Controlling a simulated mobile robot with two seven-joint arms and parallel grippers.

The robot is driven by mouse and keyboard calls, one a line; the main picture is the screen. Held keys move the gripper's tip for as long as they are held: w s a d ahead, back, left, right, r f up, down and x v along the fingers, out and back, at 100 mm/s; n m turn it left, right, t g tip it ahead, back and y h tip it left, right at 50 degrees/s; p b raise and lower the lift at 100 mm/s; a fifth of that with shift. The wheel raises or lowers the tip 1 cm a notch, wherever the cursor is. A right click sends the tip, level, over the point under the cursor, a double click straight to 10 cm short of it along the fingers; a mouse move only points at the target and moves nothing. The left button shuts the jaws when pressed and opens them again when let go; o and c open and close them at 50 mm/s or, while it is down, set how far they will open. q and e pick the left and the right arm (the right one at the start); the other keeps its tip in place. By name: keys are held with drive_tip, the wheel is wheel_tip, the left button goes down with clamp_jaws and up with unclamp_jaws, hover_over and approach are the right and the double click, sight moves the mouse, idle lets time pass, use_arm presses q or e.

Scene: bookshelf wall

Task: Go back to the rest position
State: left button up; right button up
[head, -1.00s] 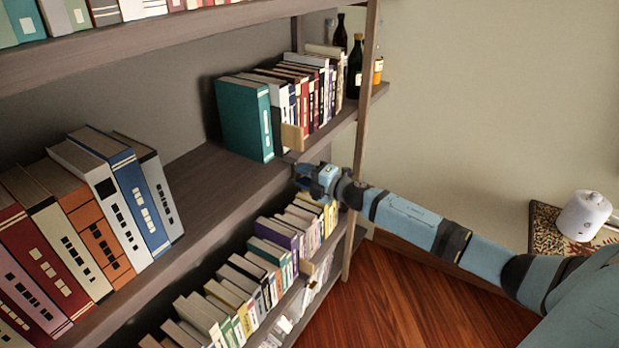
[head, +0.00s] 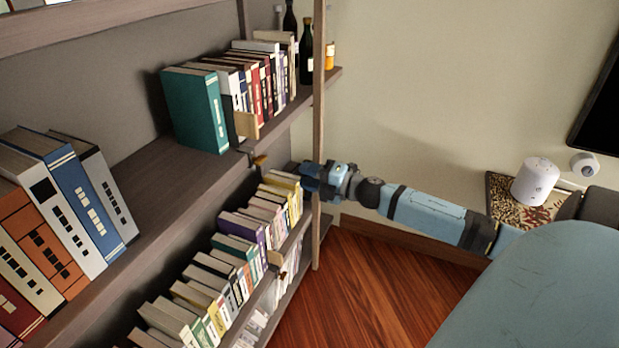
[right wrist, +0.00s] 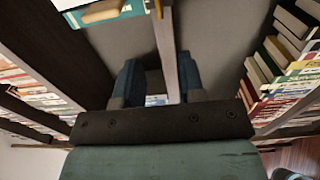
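My right gripper (head: 308,180) is at the right end of the bookshelf in the head view, close to the upright post (head: 319,130) and above the right end of the lower row of books (head: 240,255). In the right wrist view its two fingers (right wrist: 158,78) stand apart with no object held. A grey shelf edge (right wrist: 167,50) shows between the fingers in that picture; I cannot tell whether they touch it. My left gripper is not in view.
A teal book (head: 197,110) and other books stand on the middle shelf, with dark bottles (head: 306,50) behind. A wooden bookend (head: 246,125) is at the shelf's front. A white cylinder (head: 535,182) stands on a patterned surface at right. The wooden floor (head: 350,290) is clear.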

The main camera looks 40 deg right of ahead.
drive_tip(key=shift+d, duration=0.1)
idle(0.5)
drive_tip(key=s+a+f+m+g+h+p, duration=0.2)
drive_tip(key=s+a+f+m+h+p, duration=0.25)
drive_tip(key=s+a+f+m, duration=0.85)
drive_tip(key=s+a+f+m+g+p, duration=0.1)
drive_tip(key=s+a+f+m+p, duration=0.1)
drive_tip(key=s+a, duration=0.3)
drive_tip(key=s+a+f+m+g+p, duration=0.1)
drive_tip(key=s+a+m, duration=0.3)
drive_tip(key=a, duration=0.6)
drive_tip(key=shift+s+a+f+m+g+y+p, duration=0.15)
drive_tip(key=shift+s+f+m+g+y+p, duration=0.2)
drive_tip(key=shift+s+g, duration=0.55)
drive_tip(key=shift+s, duration=0.1)
